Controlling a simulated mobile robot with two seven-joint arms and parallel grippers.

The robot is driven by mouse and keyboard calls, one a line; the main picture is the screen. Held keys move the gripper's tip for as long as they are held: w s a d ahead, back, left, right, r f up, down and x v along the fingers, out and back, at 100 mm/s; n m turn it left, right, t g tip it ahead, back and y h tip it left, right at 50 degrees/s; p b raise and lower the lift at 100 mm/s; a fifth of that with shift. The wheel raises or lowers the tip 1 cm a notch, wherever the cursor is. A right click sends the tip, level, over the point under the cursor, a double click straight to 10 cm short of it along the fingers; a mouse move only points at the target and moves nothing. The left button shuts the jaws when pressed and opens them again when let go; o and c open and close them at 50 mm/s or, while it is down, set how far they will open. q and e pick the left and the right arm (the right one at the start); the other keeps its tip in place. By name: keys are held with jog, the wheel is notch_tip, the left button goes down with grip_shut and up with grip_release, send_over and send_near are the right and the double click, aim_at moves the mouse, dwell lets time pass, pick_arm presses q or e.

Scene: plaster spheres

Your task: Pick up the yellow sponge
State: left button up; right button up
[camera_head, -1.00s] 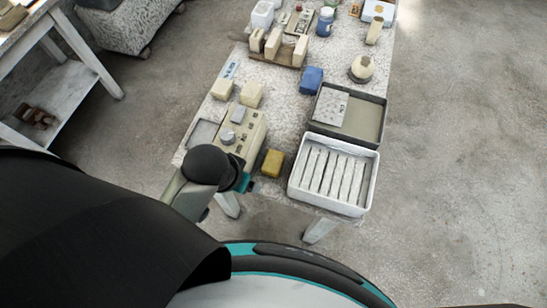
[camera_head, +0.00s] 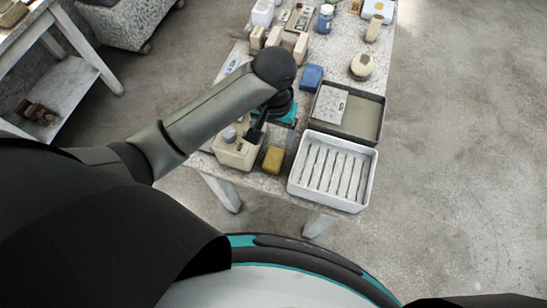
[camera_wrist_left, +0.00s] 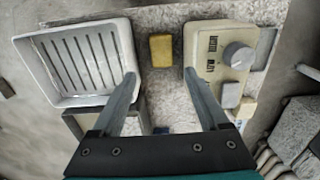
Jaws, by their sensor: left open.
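The yellow sponge (camera_head: 273,159) lies on the speckled table (camera_head: 284,90) near its front edge, between a cream box with a knob (camera_head: 236,152) and a white slatted tray (camera_head: 299,184). My left gripper (camera_head: 274,136) is over the table just behind the sponge in the head view. In the left wrist view the left gripper (camera_wrist_left: 160,78) is open and empty, and the sponge (camera_wrist_left: 160,50) shows beyond the gap between its fingertips, apart from them. My right gripper is not in view.
The white tray (camera_wrist_left: 118,31) and the cream box (camera_wrist_left: 198,45) flank the sponge closely. A dark tray (camera_head: 367,124), a blue block (camera_head: 311,77) and a cream rounded object (camera_head: 361,66) stand farther back. The floor (camera_head: 455,170) to the right is clear.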

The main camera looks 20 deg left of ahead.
pick_arm(q)
jog(key=b, duration=0.2)
send_over(273, 158)
jog(key=f, duration=0.9)
jog(key=shift+s+d+f, duration=0.15)
jog(key=shift+s+d, duration=0.05)
jog(key=shift+s, duration=0.1)
jog(key=shift+w+a+f+b, duration=0.15)
jog(key=shift+f+b, duration=0.25)
jog(key=shift+f, duration=0.9)
jog(key=shift+w+a+f+b, duration=0.15)
jog(key=shift+f+b, duration=0.25)
jog(key=shift+f, duration=0.85)
jog(key=shift+d, duration=0.1)
jog(key=shift+c, duration=0.2)
jog(key=c, duration=1.1)
